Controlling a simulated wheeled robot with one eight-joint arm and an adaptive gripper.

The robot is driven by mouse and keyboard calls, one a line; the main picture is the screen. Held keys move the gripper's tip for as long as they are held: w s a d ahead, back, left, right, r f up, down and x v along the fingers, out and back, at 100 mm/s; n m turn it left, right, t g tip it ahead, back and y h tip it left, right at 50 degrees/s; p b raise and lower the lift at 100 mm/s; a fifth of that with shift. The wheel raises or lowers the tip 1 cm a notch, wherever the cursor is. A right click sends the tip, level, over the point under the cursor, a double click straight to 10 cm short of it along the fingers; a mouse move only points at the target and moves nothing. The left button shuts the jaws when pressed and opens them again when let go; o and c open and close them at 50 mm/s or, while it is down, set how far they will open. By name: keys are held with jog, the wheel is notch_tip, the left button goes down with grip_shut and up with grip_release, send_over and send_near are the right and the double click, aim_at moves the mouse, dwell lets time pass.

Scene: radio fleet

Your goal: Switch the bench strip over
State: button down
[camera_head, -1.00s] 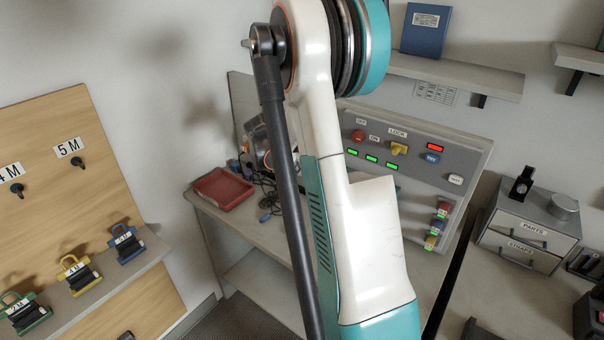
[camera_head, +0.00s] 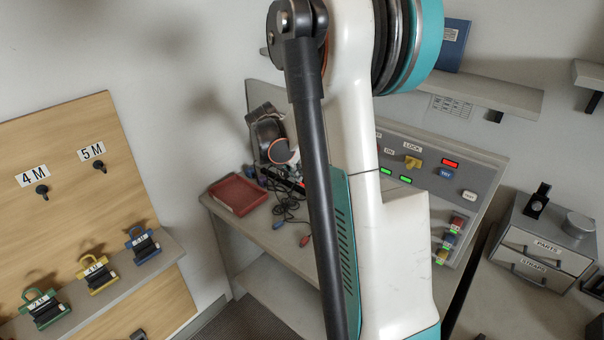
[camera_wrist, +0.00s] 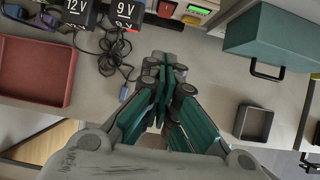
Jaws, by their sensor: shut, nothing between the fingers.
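The control panel (camera_head: 487,175) stands at the back of the bench, partly hidden behind my arm. The wrist view shows two black boxes marked 12 V (camera_wrist: 75,10) and 9 V (camera_wrist: 124,12) with cables, and a lit green display (camera_wrist: 198,10) at the top edge. My gripper (camera_wrist: 165,80) is shut and empty, above the bench in front of these. Its fingers cannot be made out in the head view.
A red tray (camera_wrist: 35,52) lies left of the cables; a blue plug (camera_wrist: 124,92) lies loose. A teal case (camera_wrist: 268,42) and grey tray (camera_wrist: 254,123) are right of my gripper. A pegboard (camera_head: 70,140) and PARTS drawers (camera_head: 547,246) flank the bench.

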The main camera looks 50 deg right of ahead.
jog(key=shift+s+f, duration=0.1)
jog(key=shift+f, duration=0.25)
jog(key=d+r+b+x, duration=0.1)
jog(key=b+x, duration=0.3)
jog(key=x, duration=0.8)
jog(key=shift+d+b, duration=0.3)
jog(key=shift+d, duration=0.5)
jog(key=shift+f, duration=0.1)
jog(key=shift+d+f, duration=0.2)
jog(key=shift+d, duration=0.05)
jog(key=shift+r, duration=0.15)
